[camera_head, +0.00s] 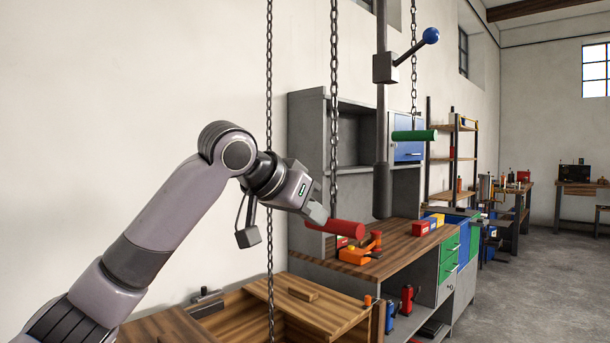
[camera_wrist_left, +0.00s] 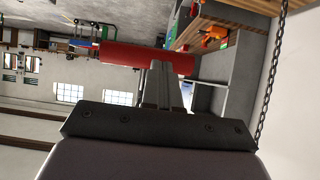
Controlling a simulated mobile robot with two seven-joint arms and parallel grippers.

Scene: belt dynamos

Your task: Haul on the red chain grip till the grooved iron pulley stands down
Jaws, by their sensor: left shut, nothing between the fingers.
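The red chain grip (camera_head: 338,228) is a thick bar hanging level at the end of a dark chain (camera_head: 334,110). It also shows as a red cylinder in the left wrist view (camera_wrist_left: 130,57). My left gripper (camera_head: 320,213) is at the left end of the red grip in the head view. In the left wrist view its fingers (camera_wrist_left: 162,75) are shut together and reach up to the bar, with nothing between them. I cannot tell whether they touch it. The grooved iron pulley is not in view. My right gripper is not in view.
A green grip (camera_head: 414,135) hangs on another chain to the right, and a lever with a blue ball (camera_head: 431,36) sits on a vertical pole. Another chain (camera_head: 269,90) hangs close behind my arm. A wooden bench (camera_head: 400,245) holds an orange tool (camera_head: 358,253).

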